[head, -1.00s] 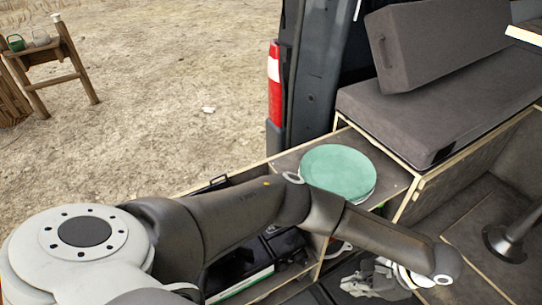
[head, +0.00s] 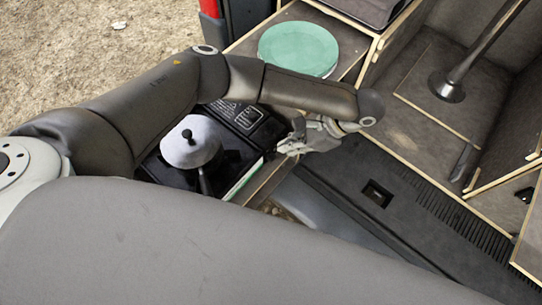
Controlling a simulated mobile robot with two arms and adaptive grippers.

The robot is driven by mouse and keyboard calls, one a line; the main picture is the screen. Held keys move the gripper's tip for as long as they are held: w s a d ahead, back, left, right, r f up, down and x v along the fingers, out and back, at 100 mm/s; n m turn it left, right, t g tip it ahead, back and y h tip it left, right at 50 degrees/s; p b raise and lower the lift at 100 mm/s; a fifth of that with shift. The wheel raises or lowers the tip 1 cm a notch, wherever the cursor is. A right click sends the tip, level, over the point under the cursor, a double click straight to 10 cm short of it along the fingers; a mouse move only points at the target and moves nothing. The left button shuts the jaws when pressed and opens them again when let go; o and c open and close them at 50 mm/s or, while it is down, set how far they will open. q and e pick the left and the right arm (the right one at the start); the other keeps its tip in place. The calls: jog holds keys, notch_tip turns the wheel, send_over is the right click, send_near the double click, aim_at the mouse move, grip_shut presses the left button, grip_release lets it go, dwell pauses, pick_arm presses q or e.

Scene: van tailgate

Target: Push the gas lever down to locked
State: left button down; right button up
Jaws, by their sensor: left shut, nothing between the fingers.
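A black camp stove (head: 240,152) sits low in the pull-out at the van's tail, with a labelled panel (head: 243,114) at its back right. A grey pot (head: 190,142) with a black knob and handle stands on it. I cannot make out the gas lever; it is too small or hidden by my left arm or gripper. My left gripper (head: 284,150) is at the stove's right edge, shut and empty, with its fingers pointing left. Whether it touches the stove I cannot tell. My right gripper is not in view.
A stack of green plates (head: 298,49) lies on the wooden shelf behind my left arm. A metal table post (head: 476,55) stands on the van floor at the right. The dark sill (head: 420,205) is clear. Dry open ground lies at the left.

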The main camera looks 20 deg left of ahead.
aim_at(275, 156)
pick_arm(q)
jog(key=shift+b+x, duration=1.2)
jog(key=shift+x, duration=1.1)
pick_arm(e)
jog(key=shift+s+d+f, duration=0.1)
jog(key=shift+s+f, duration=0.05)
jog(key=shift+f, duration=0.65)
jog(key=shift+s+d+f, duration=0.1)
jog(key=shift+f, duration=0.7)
pick_arm(q)
jog(key=shift+f, duration=0.2)
jog(key=d, duration=0.2)
jog(key=w+d, duration=0.1)
jog(key=shift+f, duration=0.25)
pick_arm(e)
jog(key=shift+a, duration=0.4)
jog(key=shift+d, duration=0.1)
